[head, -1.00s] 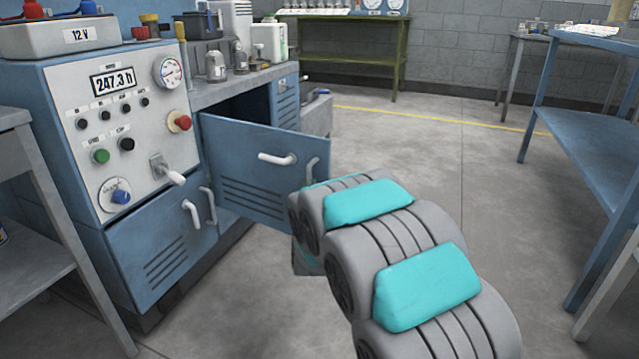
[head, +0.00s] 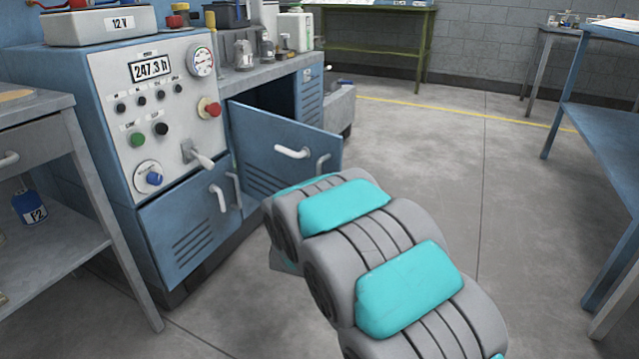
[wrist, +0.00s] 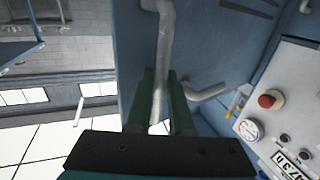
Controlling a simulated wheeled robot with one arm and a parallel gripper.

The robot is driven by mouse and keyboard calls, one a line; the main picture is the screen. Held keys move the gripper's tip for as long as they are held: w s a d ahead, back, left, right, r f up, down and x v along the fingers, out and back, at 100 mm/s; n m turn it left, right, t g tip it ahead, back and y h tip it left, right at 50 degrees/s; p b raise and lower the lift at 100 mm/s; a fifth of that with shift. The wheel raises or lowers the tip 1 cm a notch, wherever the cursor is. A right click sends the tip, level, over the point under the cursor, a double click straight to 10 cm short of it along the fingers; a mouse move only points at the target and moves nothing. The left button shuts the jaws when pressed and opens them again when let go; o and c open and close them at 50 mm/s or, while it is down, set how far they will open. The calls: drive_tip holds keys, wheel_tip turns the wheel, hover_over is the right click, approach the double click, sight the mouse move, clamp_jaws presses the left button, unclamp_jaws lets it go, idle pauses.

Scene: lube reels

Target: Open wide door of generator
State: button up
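The generator (head: 110,150) is a blue cabinet at the left of the head view, with a light control panel. Its wide door (head: 270,155) stands partly open, swung outward, with a dark interior behind it. The door carries a horizontal light handle (head: 292,152) and an upright handle (head: 322,163) near its free edge. In the wrist view, the green fingers of my gripper (wrist: 162,108) straddle the upright bar (wrist: 165,45) closely and look shut on it. The other handle (wrist: 207,91) is just right of them. My arm hides the gripper in the head view.
A closed lower door (head: 180,235) is left of the open one. A grey shelf (head: 110,225) stands at the left and a blue table (head: 600,130) at the right. A green bench (head: 375,45) is at the back. The floor (head: 440,150) between is clear.

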drive_tip(key=o, duration=0.4)
drive_tip(key=s, duration=0.7)
drive_tip(key=shift+s+a+p, duration=0.3)
drive_tip(key=shift+s+a, duration=0.05)
drive_tip(key=shift+a, duration=0.1)
drive_tip(key=s+d+r+g+p, duration=0.2)
drive_tip(key=s+d+g, duration=0.3)
drive_tip(key=s, duration=1)
drive_tip(key=s+d+r+g+y+p, duration=0.1)
drive_tip(key=s+d+g+p, duration=0.4)
drive_tip(key=s, duration=1.1)
drive_tip(key=s+d+r+n+g+p, duration=0.1)
drive_tip(key=s+d+r+g+p, duration=0.2)
drive_tip(key=s+d+g, duration=0.4)
drive_tip(key=s+g, duration=0.2)
drive_tip(key=s, duration=0.7)
drive_tip(key=shift+d+g+y, duration=0.2)
drive_tip(key=shift+g+y, duration=0.2)
